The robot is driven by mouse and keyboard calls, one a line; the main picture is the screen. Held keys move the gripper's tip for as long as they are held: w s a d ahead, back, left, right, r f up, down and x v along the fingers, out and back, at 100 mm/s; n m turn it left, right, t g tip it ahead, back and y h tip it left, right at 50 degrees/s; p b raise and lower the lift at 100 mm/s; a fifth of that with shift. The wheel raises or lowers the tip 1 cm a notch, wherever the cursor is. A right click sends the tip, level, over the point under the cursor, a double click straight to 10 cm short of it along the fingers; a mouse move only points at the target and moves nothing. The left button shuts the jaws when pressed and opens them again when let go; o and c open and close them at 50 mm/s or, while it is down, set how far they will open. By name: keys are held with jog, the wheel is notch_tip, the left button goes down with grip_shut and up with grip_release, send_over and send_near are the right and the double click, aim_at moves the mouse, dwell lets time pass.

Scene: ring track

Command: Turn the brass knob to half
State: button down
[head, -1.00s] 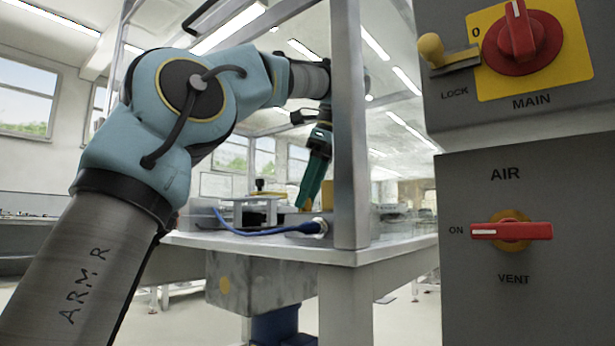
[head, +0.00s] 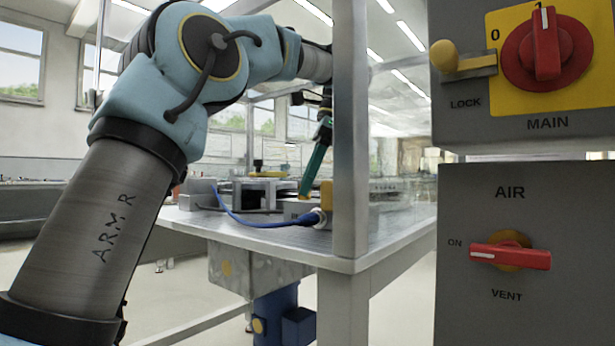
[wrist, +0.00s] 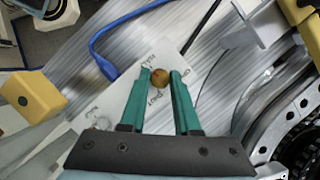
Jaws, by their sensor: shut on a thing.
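The brass knob (wrist: 160,77) is a small round yellow-brown disc in the wrist view. It sits on a pale plate (wrist: 110,113) with small black lettering around it, too small to read surely. My gripper (wrist: 161,77) has green fingers, one on each side of the knob, and is shut on it. In the head view my gripper (head: 310,185) points down at the bench beside the metal post; the knob cannot be made out there. The knob's pointer and exact setting cannot be told.
A metal post (head: 350,130) stands close right of my gripper. A blue cable (wrist: 105,50) runs beside the plate, and a yellow block (wrist: 32,95) lies left. A grey panel with red MAIN (head: 545,45) and AIR (head: 510,256) switches stands at right.

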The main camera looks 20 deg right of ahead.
dwell(0.3)
jog(key=c, duration=0.6)
grip_release()
jog(key=shift+c, duration=0.2)
jog(key=shift+f, duration=0.1)
